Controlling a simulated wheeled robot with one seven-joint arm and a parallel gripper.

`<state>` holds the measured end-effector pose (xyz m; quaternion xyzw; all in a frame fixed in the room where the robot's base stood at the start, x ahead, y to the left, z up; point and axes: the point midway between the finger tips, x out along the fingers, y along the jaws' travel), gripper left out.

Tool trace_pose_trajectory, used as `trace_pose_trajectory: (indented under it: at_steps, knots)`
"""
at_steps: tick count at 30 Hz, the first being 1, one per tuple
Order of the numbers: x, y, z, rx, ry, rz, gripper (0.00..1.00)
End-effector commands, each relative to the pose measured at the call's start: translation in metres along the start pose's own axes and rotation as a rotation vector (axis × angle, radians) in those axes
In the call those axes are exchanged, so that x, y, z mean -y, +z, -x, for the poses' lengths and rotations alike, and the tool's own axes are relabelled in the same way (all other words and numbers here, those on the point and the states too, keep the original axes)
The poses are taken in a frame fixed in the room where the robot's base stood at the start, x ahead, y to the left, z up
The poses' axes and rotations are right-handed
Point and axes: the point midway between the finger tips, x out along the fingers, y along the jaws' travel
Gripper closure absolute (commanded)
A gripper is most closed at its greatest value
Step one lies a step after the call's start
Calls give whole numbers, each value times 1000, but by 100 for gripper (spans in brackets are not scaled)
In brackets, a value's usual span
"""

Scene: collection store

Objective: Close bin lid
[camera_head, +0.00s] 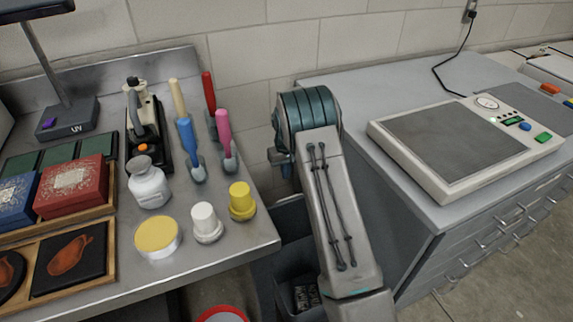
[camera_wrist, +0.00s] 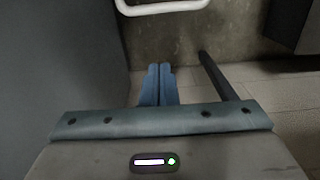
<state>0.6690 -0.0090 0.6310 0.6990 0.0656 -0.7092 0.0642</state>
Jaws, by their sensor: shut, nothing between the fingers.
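A dark grey bin (camera_head: 290,285) stands on the floor in the gap between the steel bench and the grey cabinet, partly hidden by my arm. Its top looks open, with a dark patterned thing (camera_head: 306,297) inside. A dark upright panel (camera_head: 289,222) behind it may be the raised lid; I cannot tell for sure. My gripper (camera_wrist: 159,68) shows in the wrist view with its two blue fingers together and nothing between them. A white bar-like handle (camera_wrist: 165,8) is ahead of the fingertips, apart from them. The head view does not show my gripper's fingers.
The steel bench (camera_head: 225,255) at left holds jars, coloured-handled tools and boxes. The grey cabinet (camera_head: 405,215) at right carries a flat scale-like device (camera_head: 460,140). The gap between them is narrow. A red-rimmed thing (camera_head: 222,314) shows at the bottom edge.

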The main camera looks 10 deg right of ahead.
Motion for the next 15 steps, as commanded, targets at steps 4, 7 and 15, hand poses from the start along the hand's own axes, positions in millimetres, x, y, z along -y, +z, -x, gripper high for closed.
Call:
trace_pose_trajectory:
  at_steps: [4, 7, 15]
  knots:
    - [0, 1, -36, 3, 0, 0, 100]
    - [0, 13, -35, 0, 0, -1, 100]
    - [0, 35, -40, -1, 0, -1, 100]
